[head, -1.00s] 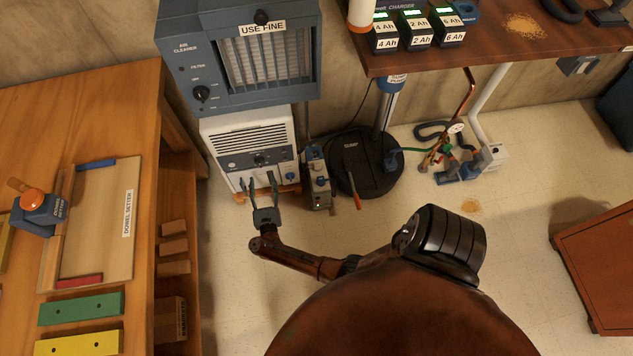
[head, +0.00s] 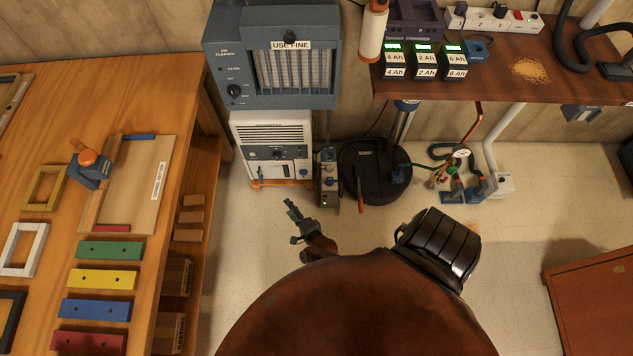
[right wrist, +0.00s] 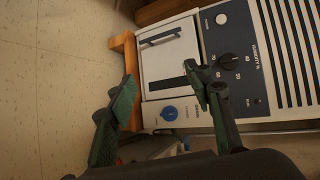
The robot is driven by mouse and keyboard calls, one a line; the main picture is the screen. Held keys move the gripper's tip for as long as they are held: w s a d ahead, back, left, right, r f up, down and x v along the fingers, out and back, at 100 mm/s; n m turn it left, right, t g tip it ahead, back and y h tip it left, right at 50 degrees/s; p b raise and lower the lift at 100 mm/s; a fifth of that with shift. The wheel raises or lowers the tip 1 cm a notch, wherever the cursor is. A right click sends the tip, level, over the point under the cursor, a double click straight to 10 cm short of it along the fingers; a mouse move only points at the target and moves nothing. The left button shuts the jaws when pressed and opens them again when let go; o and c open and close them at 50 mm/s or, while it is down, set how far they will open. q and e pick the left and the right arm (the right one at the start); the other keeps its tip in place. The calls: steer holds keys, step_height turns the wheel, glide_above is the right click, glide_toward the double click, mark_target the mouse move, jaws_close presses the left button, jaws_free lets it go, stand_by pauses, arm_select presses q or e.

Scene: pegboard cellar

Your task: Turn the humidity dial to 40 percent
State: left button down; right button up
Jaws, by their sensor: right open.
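The humidity dial (right wrist: 229,62) is a black round knob on the dark panel of the white dehumidifier (right wrist: 178,55), with numbers around it. Its pointer is too small to read. In the head view the dehumidifier (head: 268,133) stands under the blue air cleaner, and the dial (head: 277,154) is a small dark spot on its panel. My right gripper (head: 291,206) is open and empty, in front of and apart from the dehumidifier. In the right wrist view my right gripper (right wrist: 160,76) has its green fingers spread, one overlapping the panel near the dial without visible grip. My left gripper is out of view.
A blue knob (right wrist: 169,113) sits on the same front. The air cleaner (head: 271,60) is above. The wooden bench (head: 183,105) is at left. Floor in front of the dehumidifier is clear.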

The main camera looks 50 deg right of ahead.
steer(key=s+a+f+n+g+y+p, duration=0.1)
steer(key=s+f+n+p, duration=0.1)
steer(key=s+n, duration=0.2)
steer(key=s+f+n+g+y+p, duration=0.1)
steer(key=s+f+n+g+p, duration=0.1)
steer(key=s, duration=0.7)
steer(key=f+n, duration=0.1)
steer(key=n, duration=0.1)
steer(key=shift+s+a+f+n+g+y, duration=0.25)
steer(key=shift+s+a+n+g+y, duration=0.05)
steer(key=shift+s+a+n, duration=0.1)
